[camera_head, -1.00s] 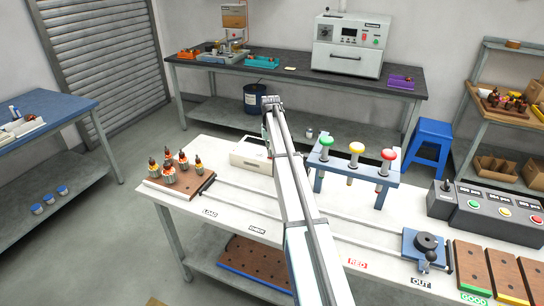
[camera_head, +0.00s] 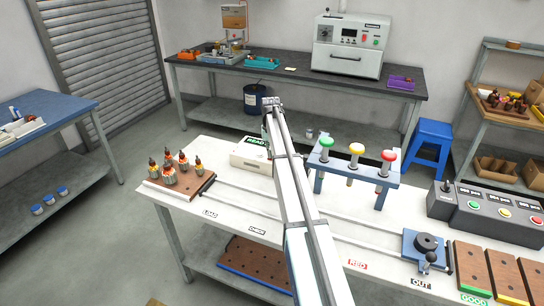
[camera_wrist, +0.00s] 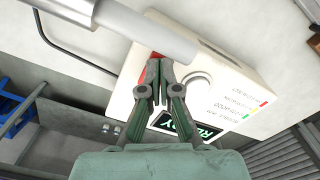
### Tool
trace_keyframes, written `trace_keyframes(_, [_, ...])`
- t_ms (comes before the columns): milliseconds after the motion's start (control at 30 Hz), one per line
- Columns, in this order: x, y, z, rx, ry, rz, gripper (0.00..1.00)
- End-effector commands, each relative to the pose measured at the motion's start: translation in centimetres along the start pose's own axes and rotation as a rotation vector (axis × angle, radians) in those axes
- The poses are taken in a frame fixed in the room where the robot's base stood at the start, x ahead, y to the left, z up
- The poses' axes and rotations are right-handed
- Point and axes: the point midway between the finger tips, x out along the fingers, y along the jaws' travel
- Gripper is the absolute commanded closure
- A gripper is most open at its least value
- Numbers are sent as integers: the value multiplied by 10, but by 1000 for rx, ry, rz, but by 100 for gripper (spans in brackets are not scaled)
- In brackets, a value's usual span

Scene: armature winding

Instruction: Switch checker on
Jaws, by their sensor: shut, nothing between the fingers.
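The checker is a white box (camera_head: 250,158) at the back edge of the white bench, partly behind my arm. A dark display with green-edged lettering, partly hidden, stands out on it. In the wrist view, the checker's white face (camera_wrist: 225,75) shows a round pale knob, printed lines with coloured marks and a lit display (camera_wrist: 172,124) reading READY, partly covered by my gripper. My gripper (camera_wrist: 160,64) is shut and empty, its tips over a red part (camera_wrist: 180,73) on the face. I cannot tell whether they touch it. In the head view, my arm hides the fingers.
A board of armatures (camera_head: 172,190) stands left of the checker. A blue stand (camera_head: 333,166) with green, yellow and red-topped plungers is to the right. A grey rod (camera_wrist: 150,30) crosses close to my fingertips in the wrist view. A rail runs along the bench.

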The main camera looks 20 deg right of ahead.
Motion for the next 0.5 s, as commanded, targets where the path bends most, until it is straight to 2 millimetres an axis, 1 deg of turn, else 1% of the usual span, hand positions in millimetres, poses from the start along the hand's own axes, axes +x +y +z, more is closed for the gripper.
trace_keyframes(33, [-6, 0, 0, 0, 1, 0, 100])
trace_keyframes(500, [-42, 0, 0, 0, 1, 0, 100])
